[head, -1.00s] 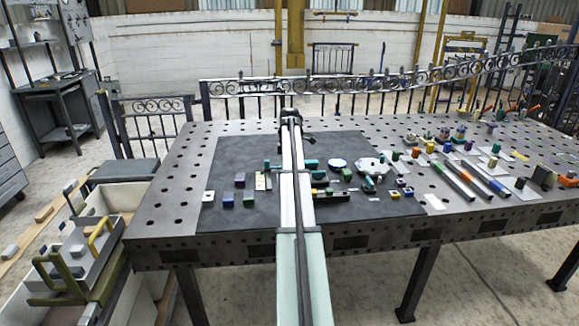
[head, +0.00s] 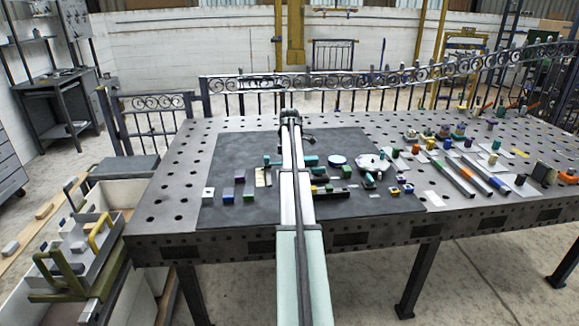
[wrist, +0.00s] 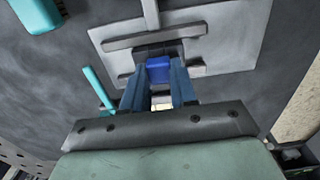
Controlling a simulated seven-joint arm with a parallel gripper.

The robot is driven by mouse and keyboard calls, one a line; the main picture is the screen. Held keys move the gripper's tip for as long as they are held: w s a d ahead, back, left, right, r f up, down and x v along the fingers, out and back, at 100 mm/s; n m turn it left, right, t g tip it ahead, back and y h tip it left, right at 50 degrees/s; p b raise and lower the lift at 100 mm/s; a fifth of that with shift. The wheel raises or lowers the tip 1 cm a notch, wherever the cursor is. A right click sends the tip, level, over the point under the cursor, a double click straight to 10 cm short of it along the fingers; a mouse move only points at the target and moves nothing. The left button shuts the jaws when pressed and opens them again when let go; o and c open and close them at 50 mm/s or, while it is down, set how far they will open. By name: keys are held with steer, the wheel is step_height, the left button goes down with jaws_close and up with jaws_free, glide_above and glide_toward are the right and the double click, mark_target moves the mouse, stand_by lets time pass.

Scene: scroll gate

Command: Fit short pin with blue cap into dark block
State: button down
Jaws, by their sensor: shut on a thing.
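In the wrist view, my gripper (wrist: 158,76) is shut on a blue cap (wrist: 158,68), which sits between the two blue-grey fingertips. The pin's shaft is hidden under the cap. A dark block (wrist: 146,51) shows right beyond the cap, on a pale plate (wrist: 225,45). The cap overlaps the dark block in this view, and I cannot tell whether the pin is in it or above it. In the head view, my arm hides the gripper, the cap and the block.
Grey bars (wrist: 155,33) lie on the plate around the dark block. A teal rod (wrist: 98,88) lies left of my fingers, and a teal piece (wrist: 36,14) is at the upper left. In the head view, several small parts stand on the dark mat (head: 240,150) on both sides of my arm.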

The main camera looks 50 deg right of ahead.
steer(key=shift+f, duration=0.1)
steer(key=c, duration=0.8)
jaws_free()
steer(key=shift+o, duration=0.3)
steer(key=o, duration=0.4)
steer(key=shift+r, duration=3.5)
